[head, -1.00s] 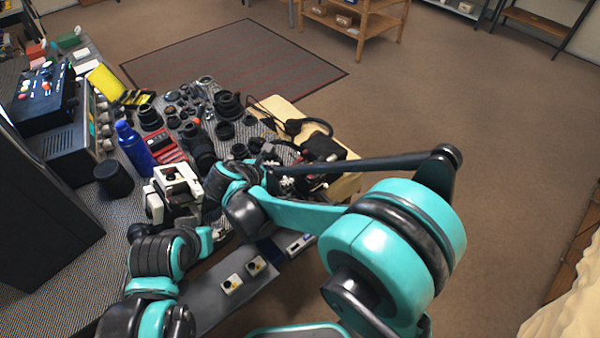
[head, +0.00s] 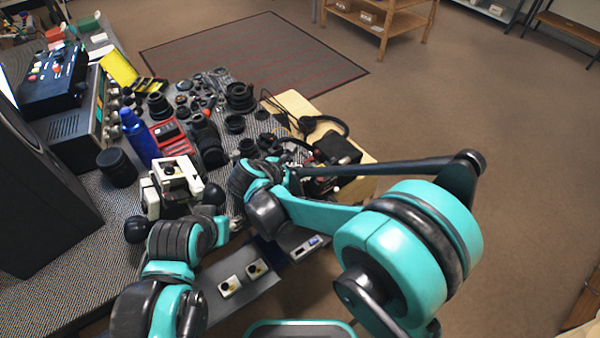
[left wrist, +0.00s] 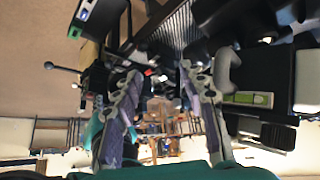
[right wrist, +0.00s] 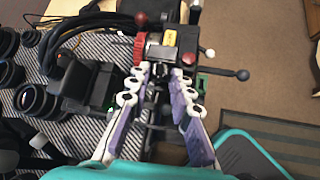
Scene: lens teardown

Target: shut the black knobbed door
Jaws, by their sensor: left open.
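I cannot make out a black knobbed door for certain in any view. My left gripper (left wrist: 160,70) is open and empty in the left wrist view, its fingers apart in front of dark clutter. In the head view the left hand is mostly hidden behind its own arm, beside the white device (head: 178,176). My right gripper (right wrist: 161,71) points at a dark device with a red knurled knob (right wrist: 139,50) and a black ball-ended lever (right wrist: 241,74). Its fingertips are a little apart. I cannot tell whether they touch the dark part between them.
The table is crowded with several black lenses (head: 240,97), a blue bottle (head: 138,134) and a red case (head: 168,133). A black box (head: 335,148) stands at the right end. A tall dark cabinet (head: 45,205) stands at the left. Open floor (head: 490,130) lies to the right.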

